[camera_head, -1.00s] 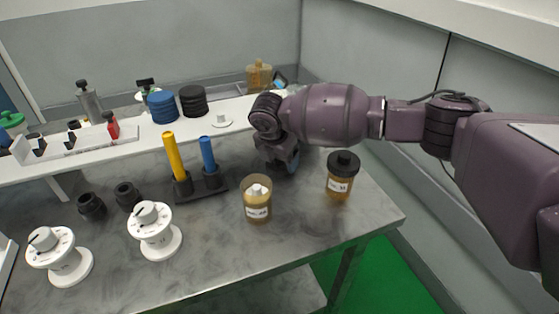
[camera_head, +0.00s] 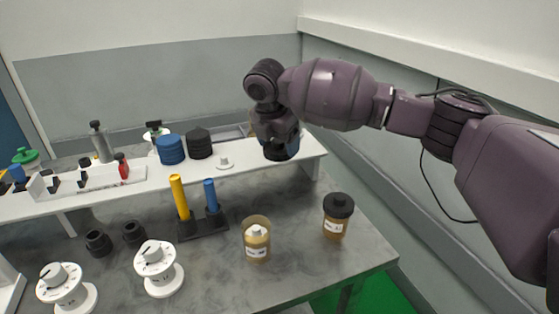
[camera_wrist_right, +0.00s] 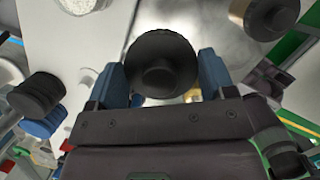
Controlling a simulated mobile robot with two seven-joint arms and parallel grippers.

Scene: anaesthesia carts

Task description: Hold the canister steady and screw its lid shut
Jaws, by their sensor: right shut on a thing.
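An open amber canister (camera_head: 257,245) with a white label and a pale bottle-shaped thing inside stands upright on the grey table. To its right stands a second amber canister (camera_head: 335,224) with a knobbed black lid on it. My right gripper (camera_head: 279,150) is raised behind the canisters, over the front edge of the white shelf. In the right wrist view its blue fingers (camera_wrist_right: 165,80) are shut on a round black lid (camera_wrist_right: 162,52) with a central knob. The lid is apart from both canisters. My left gripper is out of view.
A dark rack (camera_head: 205,224) with a yellow and a blue rod stands left of the open canister. White spools (camera_head: 158,266) and black rings stand farther left. Blue (camera_head: 170,149) and black (camera_head: 198,143) stacks sit on the shelf. The table's right edge is close to the lidded canister.

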